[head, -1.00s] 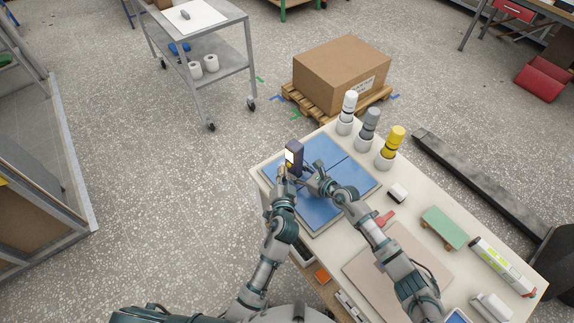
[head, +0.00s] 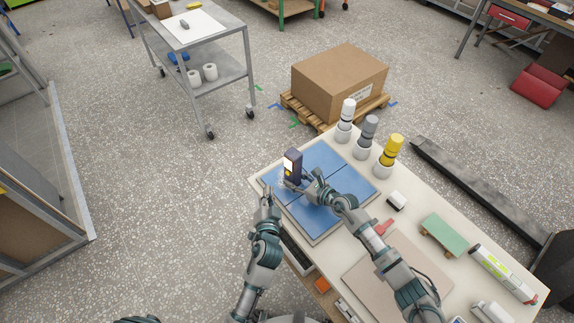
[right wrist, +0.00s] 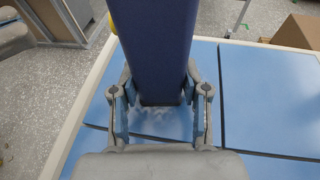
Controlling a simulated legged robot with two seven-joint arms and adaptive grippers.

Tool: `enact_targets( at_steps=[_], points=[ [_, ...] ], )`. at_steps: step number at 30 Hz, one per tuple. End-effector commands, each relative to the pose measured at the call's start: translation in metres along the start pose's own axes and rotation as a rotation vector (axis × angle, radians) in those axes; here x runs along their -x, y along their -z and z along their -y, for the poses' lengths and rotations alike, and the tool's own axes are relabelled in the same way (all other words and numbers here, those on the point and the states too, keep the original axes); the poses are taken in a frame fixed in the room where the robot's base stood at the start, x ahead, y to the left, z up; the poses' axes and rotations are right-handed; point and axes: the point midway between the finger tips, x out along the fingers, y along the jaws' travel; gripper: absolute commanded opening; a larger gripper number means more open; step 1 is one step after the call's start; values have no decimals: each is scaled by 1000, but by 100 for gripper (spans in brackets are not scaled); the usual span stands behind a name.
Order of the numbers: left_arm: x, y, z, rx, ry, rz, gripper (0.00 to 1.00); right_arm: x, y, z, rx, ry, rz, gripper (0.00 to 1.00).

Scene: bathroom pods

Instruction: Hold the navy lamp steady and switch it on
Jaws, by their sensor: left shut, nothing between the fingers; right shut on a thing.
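The navy lamp (head: 292,165) stands upright on the blue tiles (head: 325,160). Its pale front panel looks bright, with a yellow part below it. My right gripper (head: 303,184) is shut on the lamp's lower part from the right. In the right wrist view, the two fingers grip the sides of the navy body (right wrist: 158,45), and a yellow bit (right wrist: 112,22) shows at its left edge. My left gripper (head: 267,192) is shut and empty, apart from the lamp, to its lower left by the table edge.
White (head: 346,120), grey (head: 366,133) and yellow (head: 388,155) bottle-like things stand along the table's far right edge. A green block (head: 443,231), a red piece (head: 383,227) and a white block (head: 397,200) lie to the right. Open floor is left of the table.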

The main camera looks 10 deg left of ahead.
Motion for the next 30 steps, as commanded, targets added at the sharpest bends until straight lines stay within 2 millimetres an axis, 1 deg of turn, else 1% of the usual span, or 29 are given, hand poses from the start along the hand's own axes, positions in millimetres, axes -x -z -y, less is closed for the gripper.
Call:
enact_targets(
  at_steps=[1, 2, 3, 4, 5, 14, 17, 20, 27, 30],
  points=[
    [0, 0, 0, 0, 0, 0, 0, 0, 4, -1, -1, -3, -7, 20],
    [0, 0, 0, 0, 0, 0, 0, 0, 4, -1, -1, -2, -6, 53],
    [0, 0, 0, 0, 0, 0, 0, 0, 3, -1, -1, -2, -6, 63],
    [0, 0, 0, 0, 0, 0, 0, 0, 3, -1, -1, -2, -6, 70],
    [0, 0, 0, 0, 0, 0, 0, 0, 3, -1, -1, -2, -5, 75],
    [0, 0, 0, 0, 0, 0, 0, 1, 1, 0, 0, 0, -2, 75],
    [0, 0, 0, 0, 0, 0, 0, 8, 2, 0, 1, 1, -2, 75],
    [0, 0, 0, 0, 0, 0, 0, 25, 2, 1, 2, 1, -2, 75],
    [0, 0, 0, 0, 0, 0, 0, 79, 3, 0, 1, 0, -4, 75],
    [0, 0, 0, 0, 0, 0, 0, 97, 3, 1, 0, 0, -4, 75]
  ],
)
